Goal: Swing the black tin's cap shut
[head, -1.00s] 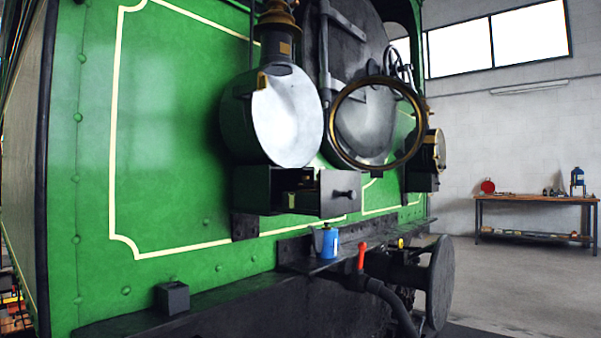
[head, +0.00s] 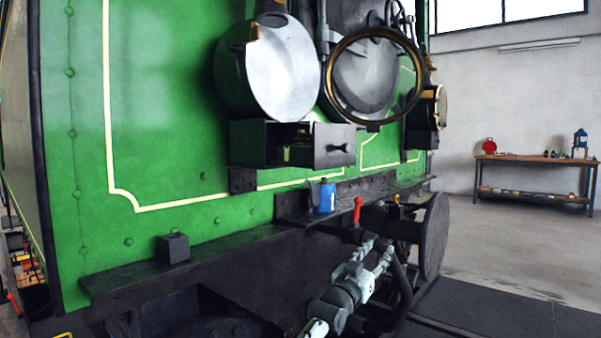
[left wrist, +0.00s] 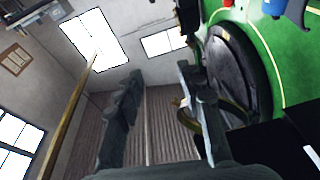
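No part is plainly marked as the black tin's cap. A black box (head: 248,143) hangs under the front lamp in the head view, its front open. A dark flap with a knob (head: 335,146) stands swung out at its right. A small black square container (head: 173,248) sits on the ledge at lower left; whether it has a cap I cannot tell. My left gripper (head: 377,245) is below the ledge, near the hose and right of the red handle, apart from both. Its fingers also stand apart and empty in the left wrist view (left wrist: 160,72). My right gripper is not in view.
The lamp (head: 285,68) has its brass ring (head: 374,37) swung out to the right. A blue can (head: 327,198) and red handle (head: 357,210) are on or near the ledge. A round black buffer (head: 434,235) juts out right of my left gripper. Open floor lies right.

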